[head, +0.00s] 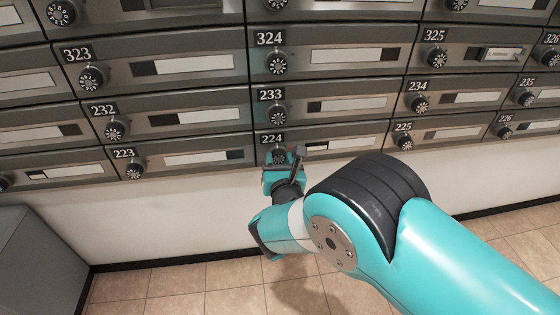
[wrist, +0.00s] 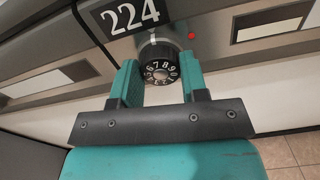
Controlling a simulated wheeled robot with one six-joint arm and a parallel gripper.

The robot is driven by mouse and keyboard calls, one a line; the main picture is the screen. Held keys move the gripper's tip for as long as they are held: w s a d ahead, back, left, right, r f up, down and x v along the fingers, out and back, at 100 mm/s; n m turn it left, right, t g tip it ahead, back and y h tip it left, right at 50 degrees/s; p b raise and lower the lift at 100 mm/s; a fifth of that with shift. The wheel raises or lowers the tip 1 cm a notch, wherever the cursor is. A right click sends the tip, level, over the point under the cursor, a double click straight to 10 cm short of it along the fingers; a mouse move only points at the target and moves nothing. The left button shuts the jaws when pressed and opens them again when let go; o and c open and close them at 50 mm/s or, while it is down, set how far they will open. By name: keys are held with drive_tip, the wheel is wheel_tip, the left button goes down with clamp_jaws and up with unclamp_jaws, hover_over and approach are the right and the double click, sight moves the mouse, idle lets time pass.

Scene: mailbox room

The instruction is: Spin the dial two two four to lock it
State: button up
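The dial of box 224 (wrist: 160,70) is a round black knob with white numbers, seen in the wrist view below its black 224 label (wrist: 133,14). In the head view the dial (head: 279,154) is partly hidden by my gripper. My gripper (wrist: 158,85) has its two teal fingers apart, one on each side of the dial. A gap shows between each finger and the knob's rim, more clearly at the right. A small red light (wrist: 191,36) shows to the upper right of the dial.
Rows of grey mailboxes with similar dials surround it, such as the 233 dial (head: 278,116) just above and the 225 dial (head: 404,142) to the right. A grey cabinet (head: 40,262) stands at lower left. The white wall (head: 170,220) below the boxes is clear.

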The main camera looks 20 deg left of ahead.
drive_tip(key=c, duration=0.4)
drive_tip(key=shift+o, duration=0.2)
drive_tip(key=shift+m, duration=0.4)
